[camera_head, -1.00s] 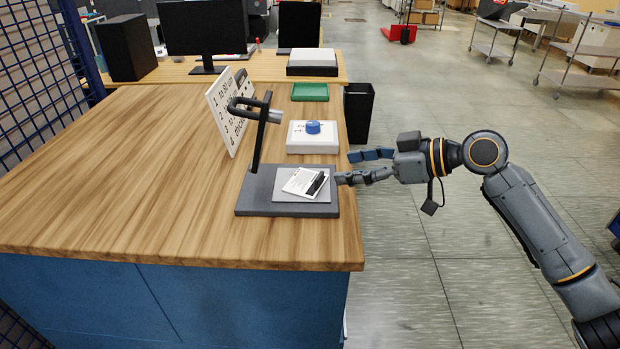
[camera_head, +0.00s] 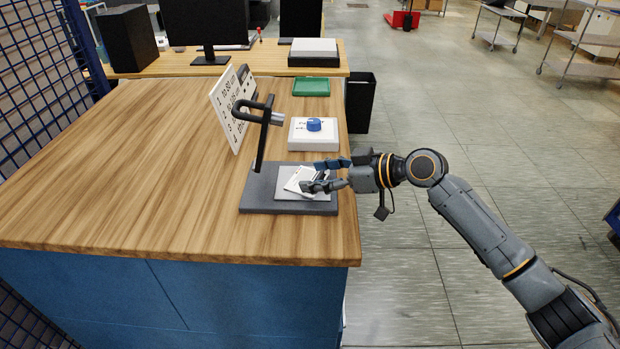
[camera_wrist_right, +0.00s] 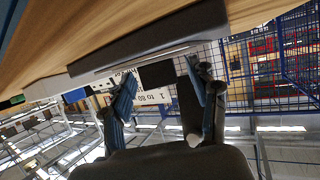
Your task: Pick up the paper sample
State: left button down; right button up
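The white paper sample (camera_head: 296,180) lies on the grey base plate (camera_head: 258,195) of a stand with a bent dark arm and lamp-like head (camera_head: 271,117). My right gripper (camera_head: 312,176) reaches in from the right, its fingers over the right part of the paper and hiding some of it. The fingers are spread apart. In the right wrist view the open fingers (camera_wrist_right: 165,85) show with the edge of the grey base (camera_wrist_right: 150,45) beyond them; I cannot tell whether they touch the paper. My left gripper is not in view.
A white box with a blue knob (camera_head: 314,125) sits just behind the stand. A numbered white sign (camera_head: 228,108) stands to its left, a green tray (camera_head: 311,87) further back. The wooden table (camera_head: 130,170) is clear on the left; a black bin (camera_head: 360,103) stands beside it.

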jog(key=c, duration=0.8)
jog(key=shift+r, duration=0.1)
jog(key=shift+c, duration=0.2)
